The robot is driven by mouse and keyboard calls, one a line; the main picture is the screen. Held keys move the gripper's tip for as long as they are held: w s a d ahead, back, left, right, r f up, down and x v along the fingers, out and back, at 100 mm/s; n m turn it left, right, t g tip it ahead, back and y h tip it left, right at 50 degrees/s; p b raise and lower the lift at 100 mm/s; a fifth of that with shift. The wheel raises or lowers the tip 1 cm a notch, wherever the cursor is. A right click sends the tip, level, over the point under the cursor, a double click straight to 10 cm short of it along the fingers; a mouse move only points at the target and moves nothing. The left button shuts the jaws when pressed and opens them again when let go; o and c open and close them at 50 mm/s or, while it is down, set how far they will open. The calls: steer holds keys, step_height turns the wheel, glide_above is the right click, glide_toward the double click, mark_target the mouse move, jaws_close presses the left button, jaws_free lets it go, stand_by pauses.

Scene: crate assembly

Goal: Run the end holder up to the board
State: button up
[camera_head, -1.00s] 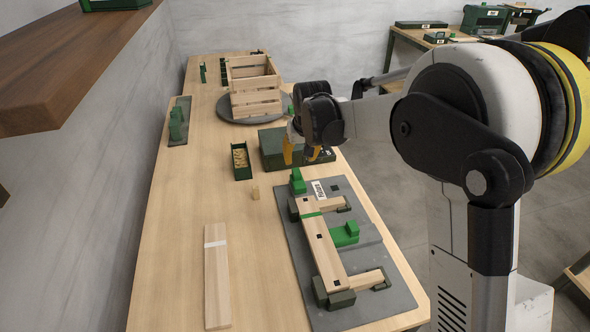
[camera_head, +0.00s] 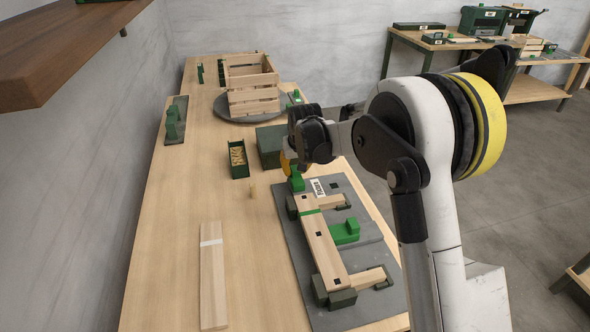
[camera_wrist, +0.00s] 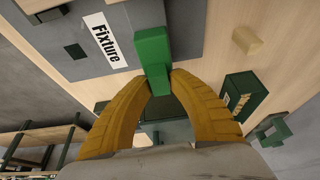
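The end holder (camera_head: 296,183) is a small green block at the far end of the grey fixture plate, just beyond the far end of the board (camera_head: 322,242). The board is a light wooden plank with a green stripe, lying lengthwise in the fixture. My gripper (camera_wrist: 161,76) has its yellow fingertips on both sides of the end holder's upright, which also shows in the wrist view (camera_wrist: 152,46). The fingers appear to touch it. In the head view my wrist partly covers the holder. The board is not visible in the wrist view.
The fixture plate (camera_head: 377,312) also carries a green block (camera_head: 345,232) beside the board and dark corner stops. A dark green box (camera_head: 270,146), a bin of small wooden pieces (camera_head: 238,158) and a wooden peg (camera_head: 253,191) stand near. A loose plank (camera_head: 213,280) lies left.

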mark_target(298, 182)
jaws_close()
steer(key=shift+s, duration=0.1)
steer(key=s, duration=0.2)
steer(key=s+d, duration=0.1)
steer(key=s, duration=0.1)
steer(key=shift+s, duration=0.3)
steer(key=shift+f, duration=0.1)
steer(key=o, duration=0.6)
jaws_free()
steer(key=shift+s, duration=0.1)
steer(key=shift+o, duration=0.2)
